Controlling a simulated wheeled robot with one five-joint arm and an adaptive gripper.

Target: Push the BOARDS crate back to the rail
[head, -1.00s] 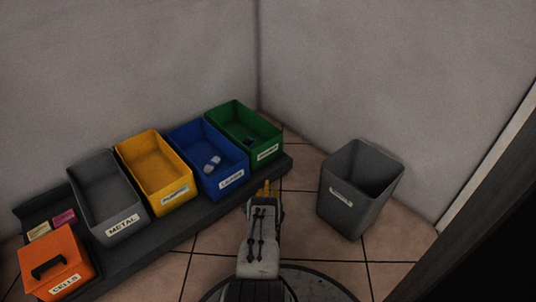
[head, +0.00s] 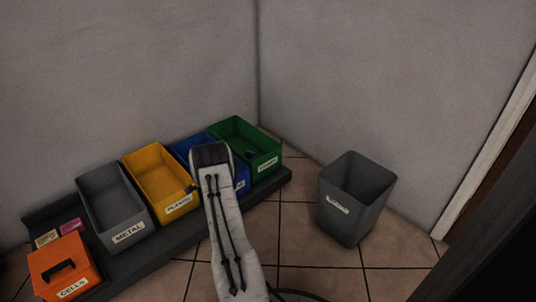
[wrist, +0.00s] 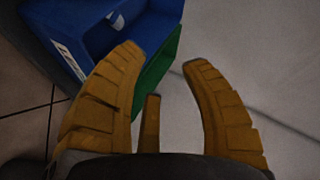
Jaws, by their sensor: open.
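The green crate (head: 262,166) stands at the right end of the row in the head view, with a small dark item inside. Its label is too small to read surely, as is that of the blue crate (head: 243,185), so I cannot tell which is BOARDS. My arm covers much of the blue crate in the head view and hides my gripper. In the wrist view my gripper (wrist: 163,57) is open with nothing between its fingers. The blue crate (wrist: 90,30) is beyond the left finger, and the green crate (wrist: 155,78) shows behind it.
The yellow crate (head: 152,172), grey METAL crate (head: 128,226) and orange CELLS box (head: 62,262) stand along the dark shelf (head: 181,242) to the left. A grey bin (head: 345,219) stands on the tiled floor at right. Walls close in behind; floor between shelf and bin is clear.

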